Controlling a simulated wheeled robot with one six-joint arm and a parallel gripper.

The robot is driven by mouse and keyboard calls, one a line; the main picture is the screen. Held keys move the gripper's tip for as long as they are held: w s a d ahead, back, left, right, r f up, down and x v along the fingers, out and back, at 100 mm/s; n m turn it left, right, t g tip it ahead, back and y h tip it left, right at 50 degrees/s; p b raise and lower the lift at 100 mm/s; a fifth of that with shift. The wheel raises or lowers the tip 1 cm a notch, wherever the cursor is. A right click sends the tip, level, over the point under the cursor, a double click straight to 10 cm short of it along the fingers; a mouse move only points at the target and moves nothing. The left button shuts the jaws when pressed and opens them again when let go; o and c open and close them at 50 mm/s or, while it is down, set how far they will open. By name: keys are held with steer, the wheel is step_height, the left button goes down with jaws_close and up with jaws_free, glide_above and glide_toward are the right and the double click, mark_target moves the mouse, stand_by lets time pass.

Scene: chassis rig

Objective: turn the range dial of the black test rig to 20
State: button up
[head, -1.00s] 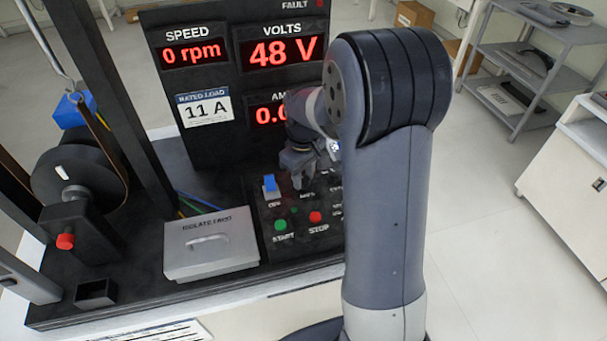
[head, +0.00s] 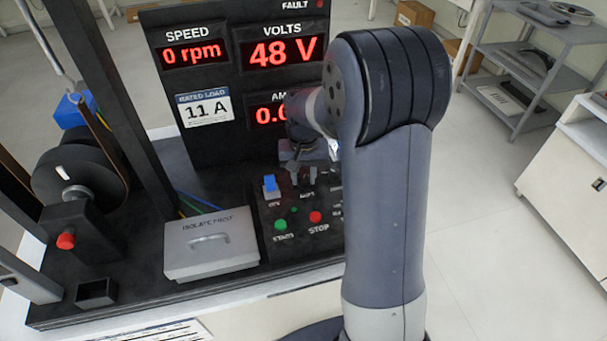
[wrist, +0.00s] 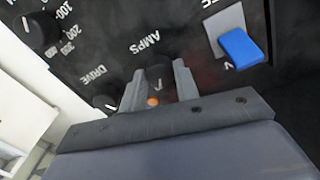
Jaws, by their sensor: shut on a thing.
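In the wrist view, a black dial (wrist: 160,74) by the AMPS label stands between the two grey fingers of my gripper (wrist: 158,88). The fingers are shut on it. A pale pointer line shows on it; its scale numbers are hidden or unreadable. In the head view, my gripper (head: 303,174) is at the control panel of the black test rig (head: 205,155), right of the blue switch, and my arm hides the panel's right part. Another black dial (wrist: 40,33), with 100, 200 and 300 beside it, is at the upper left of the wrist view.
A blue switch (wrist: 240,47) is right of the fingers, and a DRIVE knob (wrist: 105,102) is close to their left. Green START (head: 280,224) and red STOP (head: 315,217) buttons are on the panel's near side. A grey lidded box (head: 211,262) stands left of them.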

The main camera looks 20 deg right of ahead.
mark_target(304, 179)
steer(key=shift+m, duration=0.3)
steer(key=o, duration=1)
step_height(304, 179, up, 11)
steer(key=shift+f, duration=0.1)
stand_by(0.4)
step_height(304, 179, down, 11)
steer(key=shift+r, duration=0.1)
stand_by(0.4)
